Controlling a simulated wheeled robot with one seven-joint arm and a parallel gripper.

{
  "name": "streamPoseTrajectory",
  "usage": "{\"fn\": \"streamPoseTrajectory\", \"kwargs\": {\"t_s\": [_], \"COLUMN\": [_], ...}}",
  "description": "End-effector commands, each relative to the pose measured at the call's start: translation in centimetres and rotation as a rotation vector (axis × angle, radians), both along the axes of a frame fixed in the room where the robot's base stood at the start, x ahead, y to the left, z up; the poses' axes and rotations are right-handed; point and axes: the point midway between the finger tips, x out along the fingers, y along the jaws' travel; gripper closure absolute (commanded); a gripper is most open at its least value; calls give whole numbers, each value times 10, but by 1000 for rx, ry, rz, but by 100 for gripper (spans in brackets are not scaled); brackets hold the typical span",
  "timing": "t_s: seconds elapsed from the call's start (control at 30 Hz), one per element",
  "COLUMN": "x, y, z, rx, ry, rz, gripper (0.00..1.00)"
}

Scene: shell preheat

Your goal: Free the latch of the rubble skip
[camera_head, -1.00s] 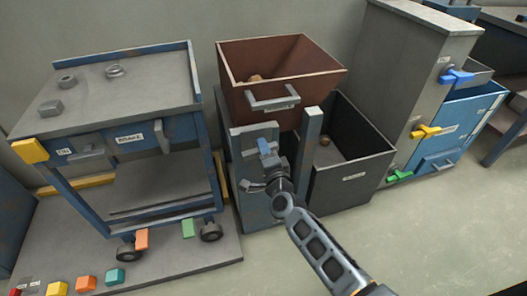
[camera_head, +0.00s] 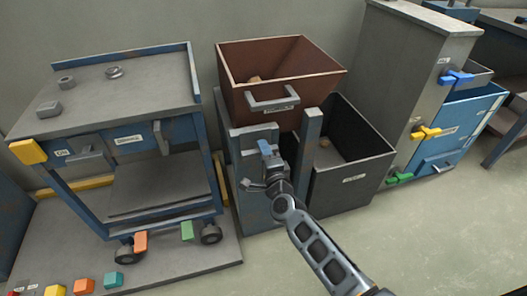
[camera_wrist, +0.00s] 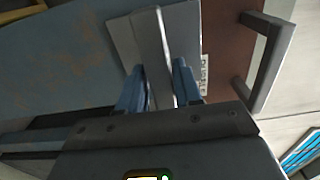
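The rubble skip (camera_head: 262,98) is a rust-brown open bin with a grey front handle (camera_head: 272,102). It sits upright on a blue-grey stand. My gripper (camera_head: 266,148) is at the front of this stand, below the handle. In the wrist view its two blue fingers (camera_wrist: 158,85) lie on either side of a grey bar (camera_wrist: 152,35), which looks like the latch lever, on a grey plate. The fingers stand close together with the bar filling the gap, so they look shut on it. The skip's handle shows at the right (camera_wrist: 265,60). My gripper hides part of the latch in the head view.
A dark open bin (camera_head: 350,180) stands right of the stand. A blue-framed cart (camera_head: 125,85) on wheels stands at the left. A grey cabinet (camera_head: 410,80) with blue, yellow and green handles is at the right. The floor (camera_head: 440,230) at lower right is clear.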

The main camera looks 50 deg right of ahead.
Motion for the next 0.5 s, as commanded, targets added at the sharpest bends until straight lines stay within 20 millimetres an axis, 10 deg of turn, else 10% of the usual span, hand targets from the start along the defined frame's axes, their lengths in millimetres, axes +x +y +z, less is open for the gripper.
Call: {"fn": "streamPoseTrajectory", "kwargs": {"t_s": [0.5], "x": [-7], "y": [5], "z": [1], "rx": [-3], "ry": [-1], "rz": [0], "gripper": [51]}}
